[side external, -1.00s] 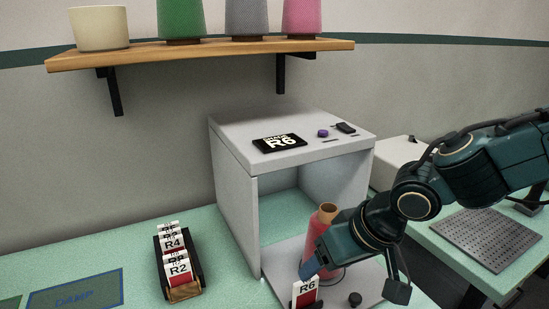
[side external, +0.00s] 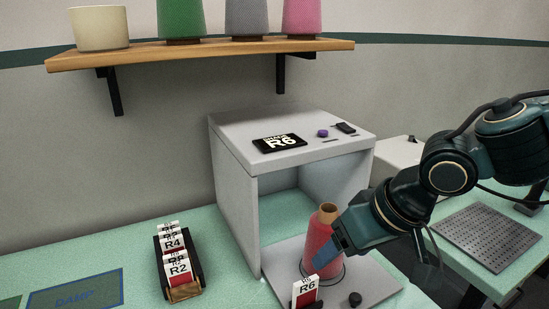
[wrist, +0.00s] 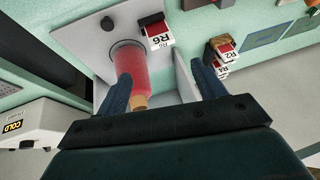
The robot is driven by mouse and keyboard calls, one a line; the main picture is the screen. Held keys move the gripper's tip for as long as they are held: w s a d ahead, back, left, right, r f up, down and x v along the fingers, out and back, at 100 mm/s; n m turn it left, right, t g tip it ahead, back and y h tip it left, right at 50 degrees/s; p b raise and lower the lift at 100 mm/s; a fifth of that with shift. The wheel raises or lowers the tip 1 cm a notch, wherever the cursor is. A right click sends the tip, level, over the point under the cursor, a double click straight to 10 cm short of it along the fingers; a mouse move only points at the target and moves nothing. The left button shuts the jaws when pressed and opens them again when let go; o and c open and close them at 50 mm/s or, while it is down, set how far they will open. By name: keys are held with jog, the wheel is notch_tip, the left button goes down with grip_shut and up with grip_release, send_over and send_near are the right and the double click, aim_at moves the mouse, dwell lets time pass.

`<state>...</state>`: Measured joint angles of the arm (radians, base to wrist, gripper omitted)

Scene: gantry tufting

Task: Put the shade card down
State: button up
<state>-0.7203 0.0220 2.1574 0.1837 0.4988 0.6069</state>
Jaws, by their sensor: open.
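The shade card (side external: 305,291), white and red and marked R6, stands upright at the front of the light booth's grey floor plate. It also shows in the wrist view (wrist: 158,36), beside the yarn cone. The red yarn cone (side external: 322,245) stands on the booth floor in a dark ring. My gripper (side external: 322,246) is open and apart from the card, up and to its right in the side view, in front of the cone. In the wrist view its two fingers (wrist: 163,88) are spread, with the cone showing between them and nothing held.
The grey booth (side external: 232,200) has a roof and side walls close to my gripper. A black R6 display (side external: 279,143) lies on its roof. A rack of shade cards (side external: 180,268) stands left on the green table. A small black knob (side external: 355,299) is right of the card.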

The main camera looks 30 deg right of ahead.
jog(key=shift+d, duration=0.1)
jog(key=s+d+r, duration=0.2)
jog(key=d, duration=0.5)
jog(key=s+d+r, duration=0.2)
jog(key=d+r, duration=0.1)
jog(key=d, duration=0.3)
jog(key=s+d+h, duration=0.2)
jog(key=s+d, duration=0.7)
jog(key=s, duration=0.2)
jog(key=shift+d, duration=0.35)
jog(key=shift+w, duration=0.1)
